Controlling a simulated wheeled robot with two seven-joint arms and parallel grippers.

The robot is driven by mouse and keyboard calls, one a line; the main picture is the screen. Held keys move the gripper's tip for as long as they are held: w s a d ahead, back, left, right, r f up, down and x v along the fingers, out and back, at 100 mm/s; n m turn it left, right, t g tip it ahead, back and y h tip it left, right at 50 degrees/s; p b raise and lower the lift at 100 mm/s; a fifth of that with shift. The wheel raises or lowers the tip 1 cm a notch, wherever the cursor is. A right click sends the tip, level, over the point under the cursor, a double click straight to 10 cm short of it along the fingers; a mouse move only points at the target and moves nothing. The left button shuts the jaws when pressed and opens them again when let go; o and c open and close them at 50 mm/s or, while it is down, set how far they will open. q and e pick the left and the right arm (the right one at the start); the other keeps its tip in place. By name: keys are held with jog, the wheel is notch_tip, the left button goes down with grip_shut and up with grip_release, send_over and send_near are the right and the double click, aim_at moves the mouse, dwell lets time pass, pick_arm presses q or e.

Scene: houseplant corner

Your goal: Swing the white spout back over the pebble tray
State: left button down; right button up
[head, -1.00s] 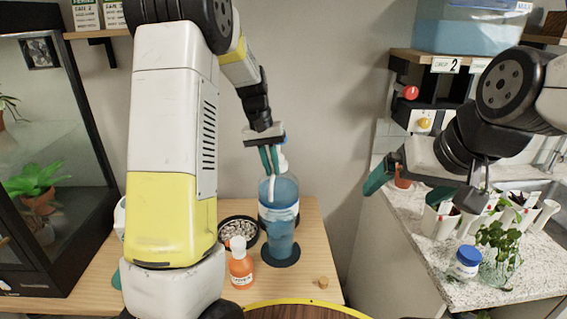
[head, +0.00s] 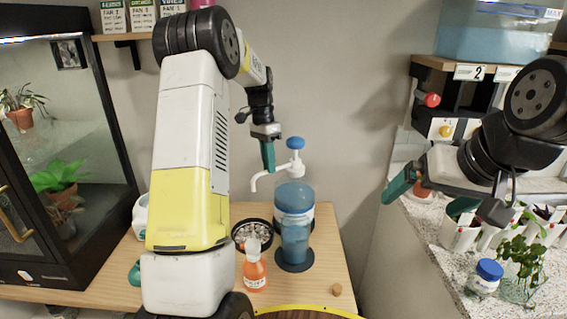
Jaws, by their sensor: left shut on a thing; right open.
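The white spout (head: 265,177) reaches left from the pump, and its tip bends down. The pump, with a blue cap (head: 295,143), tops a clear bottle (head: 294,200) of blue liquid on a dark round base (head: 294,264). In the picture the spout tip is above the pebble tray (head: 236,240), a round black dish of pale pebbles left of the bottle. My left gripper (head: 268,158) comes from above, its teal fingers shut on the spout. My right gripper (head: 430,195) is open and empty in front of the right counter.
An orange bottle (head: 254,274) partly covers the pebble tray's front. A cork (head: 337,290) lies at the table's right. A glass terrarium (head: 60,160) stands left. The right counter holds white pots (head: 460,236), a blue-lidded jar (head: 485,277) and a leafy plant (head: 522,260).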

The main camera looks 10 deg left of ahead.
pick_arm(q)
jog(key=shift+w+a+r+m, duration=0.1)
jog(key=shift+w+a+m, duration=0.2)
jog(key=shift+m, duration=0.1)
jog(key=c, duration=1.5)
grip_release()
jog(key=shift+o, duration=0.2)
notch_tip(320, 180, up, 8)
jog(key=w+a, duration=0.1)
jog(key=shift+f, duration=0.2)
jog(key=shift+w, duration=0.1)
